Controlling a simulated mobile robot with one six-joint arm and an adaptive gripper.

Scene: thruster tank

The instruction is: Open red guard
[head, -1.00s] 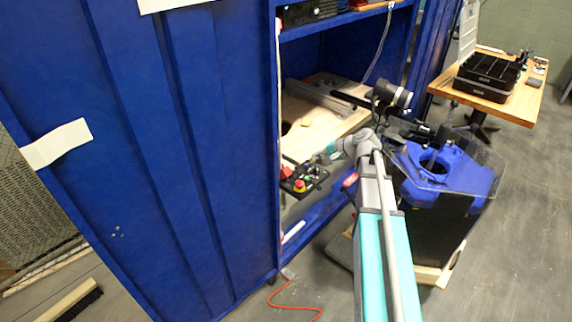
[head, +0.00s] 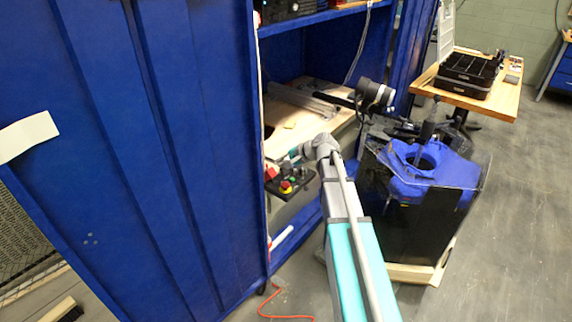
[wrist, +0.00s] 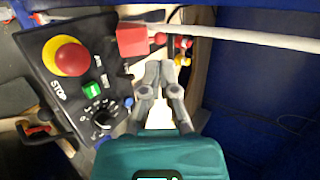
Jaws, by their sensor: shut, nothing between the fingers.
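The red guard (wrist: 132,40) is a small red block at the top right corner of a black control panel (wrist: 45,52) in the wrist view. It looks closed, though what lies under it is hidden. My gripper (wrist: 158,68) is shut and empty. Its fingertips are just below and to the right of the guard in the picture; I cannot tell whether they touch it. In the head view the panel (head: 282,187) sits at the cabinet opening, with a small red part (head: 272,168) at its back edge. My gripper (head: 283,161) reaches over it there, its fingertips too small to make out.
The panel carries a red stop button (wrist: 70,56), a green button (wrist: 92,89) and a black dial (wrist: 102,119). A pale tube (wrist: 235,34) runs right from the guard. The blue cabinet (head: 160,150) stands left of my arm; a blue-topped black bin (head: 435,175) stands right.

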